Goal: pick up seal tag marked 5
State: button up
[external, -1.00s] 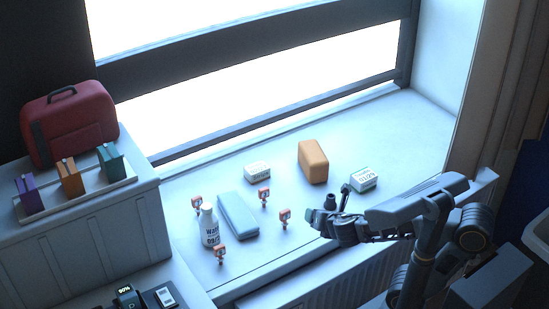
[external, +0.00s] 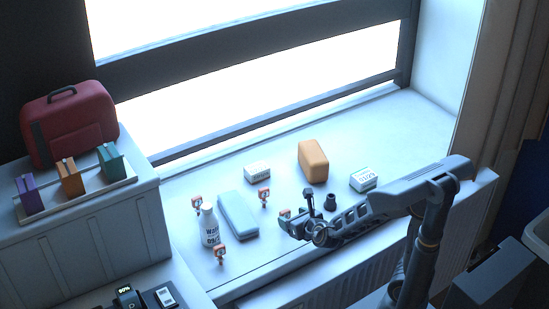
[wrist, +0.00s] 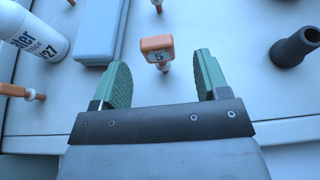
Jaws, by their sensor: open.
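The seal tag marked 5 (wrist: 158,48) has an orange frame and a pale numbered face. In the wrist view it stands upright between and slightly beyond the green fingertips of my gripper (wrist: 164,66), and neither finger appears to touch it. My gripper is open and empty. In the external view this tag (external: 285,213) is partly hidden by my gripper (external: 297,222), which is low over the sill's front edge. Other orange tags stand farther back (external: 264,194), at left (external: 196,202) and by the bottle (external: 219,250); their numbers are unreadable.
The back right sill is clear.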

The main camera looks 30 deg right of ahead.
aim_at(287, 215)
jog(key=shift+x, duration=3.3)
jog(key=shift+a+r, duration=0.1)
jog(key=shift+c, duration=0.4)
jog(key=c, duration=0.9)
